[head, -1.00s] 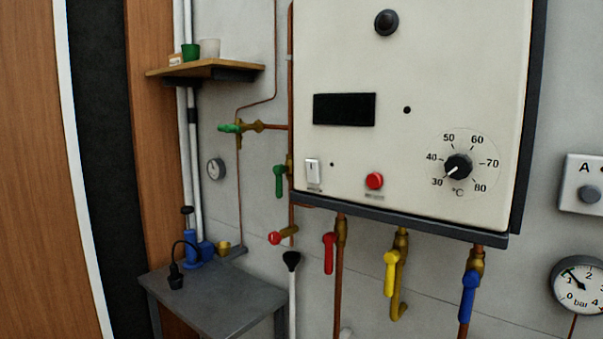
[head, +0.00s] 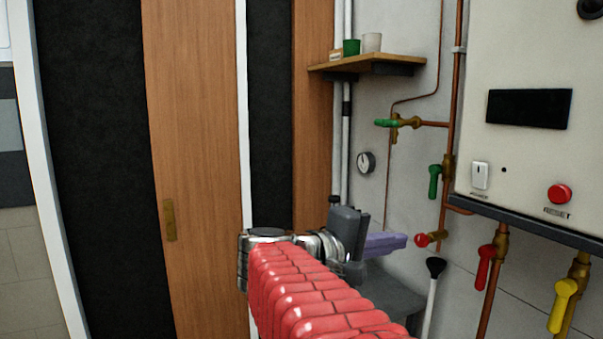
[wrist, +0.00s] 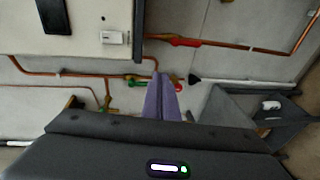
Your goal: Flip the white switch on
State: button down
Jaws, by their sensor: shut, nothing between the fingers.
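The white switch (head: 480,176) is a small upright rocker on the lower left of the cream boiler panel (head: 540,60). It also shows in the wrist view (wrist: 115,38), at the panel's corner. My gripper (head: 404,241) has purple fingers, closed together and empty. In the head view it is left of the switch and lower, apart from it. In the wrist view the fingertips (wrist: 160,76) point up the picture, below and right of the switch, with a gap between. I cannot tell which way the rocker is tipped.
A red reset button (head: 560,194) is right of the switch. Green valve handles (head: 434,182), a red-handled valve (head: 422,240) and copper pipes are near the fingers. A wooden shelf (head: 365,63) with cups is above. A grey table (head: 390,290) is partly hidden behind my arm.

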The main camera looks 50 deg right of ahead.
aim_at(479, 170)
jog(key=s+d+r+m+g+h, duration=0.1)
jog(key=s+d+r+g+h, duration=0.1)
jog(key=r, duration=0.6)
jog(key=shift+s+d+r+g+h, duration=0.25)
jog(key=shift+d+r+g+h, duration=0.05)
jog(key=shift+d+g, duration=0.4)
jog(key=shift+d, duration=0.1)
jog(key=shift+x, duration=6.9)
jog(key=shift+s+d, duration=0.1)
jog(key=shift+s, duration=0.15)
jog(key=shift+w, duration=0.15)
